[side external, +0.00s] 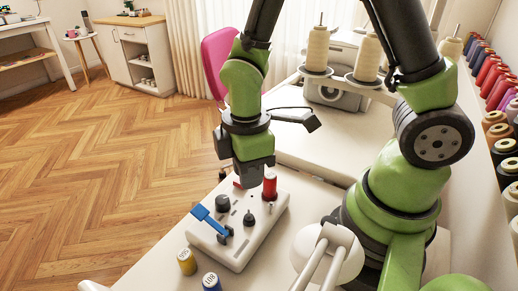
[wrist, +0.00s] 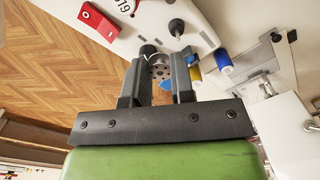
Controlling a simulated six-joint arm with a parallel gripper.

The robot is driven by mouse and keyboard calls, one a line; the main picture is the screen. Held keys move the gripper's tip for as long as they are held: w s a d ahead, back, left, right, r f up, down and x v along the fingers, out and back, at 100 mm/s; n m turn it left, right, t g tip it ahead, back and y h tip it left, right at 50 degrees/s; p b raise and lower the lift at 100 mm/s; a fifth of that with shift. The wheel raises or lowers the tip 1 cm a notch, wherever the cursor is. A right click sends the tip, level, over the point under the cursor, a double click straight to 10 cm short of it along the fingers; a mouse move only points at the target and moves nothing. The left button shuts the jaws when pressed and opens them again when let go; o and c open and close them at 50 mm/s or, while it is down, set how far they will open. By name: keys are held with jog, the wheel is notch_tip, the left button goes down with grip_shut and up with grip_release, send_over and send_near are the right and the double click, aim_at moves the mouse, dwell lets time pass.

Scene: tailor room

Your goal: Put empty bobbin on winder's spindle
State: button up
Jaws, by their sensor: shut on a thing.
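My gripper (wrist: 166,72) is shut on a pale metal bobbin with holes in its face (wrist: 161,72), which shows between the two dark fingers in the wrist view. In the side view my gripper (side external: 249,182) is pointing down over the far part of the white winder (side external: 225,250); the bobbin cannot be made out there. The winder carries a blue lever (side external: 210,221), a dark round knob (side external: 222,203) and a small black post (side external: 249,217). I cannot tell for sure which part is the spindle, or whether the bobbin touches the winder.
A sewing machine (side external: 333,95) with thread cones is behind. Many spools line the right edge. The table edge is close on the left.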

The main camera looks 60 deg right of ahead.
jog(key=shift+s+a+r+n, duration=0.1)
jog(key=shift+s+a+n, duration=0.2)
jog(key=shift+a, duration=0.15)
jog(key=shift+s+a+n, duration=0.25)
jog(key=shift+a+n, duration=0.05)
jog(key=shift+a, duration=0.15)
jog(key=shift+s+a, duration=0.1)
jog(key=shift+f, duration=2.9)
jog(key=shift+f, duration=0.55)
jog(key=o, duration=0.6)
notch_tip(320, 180, up, 11)
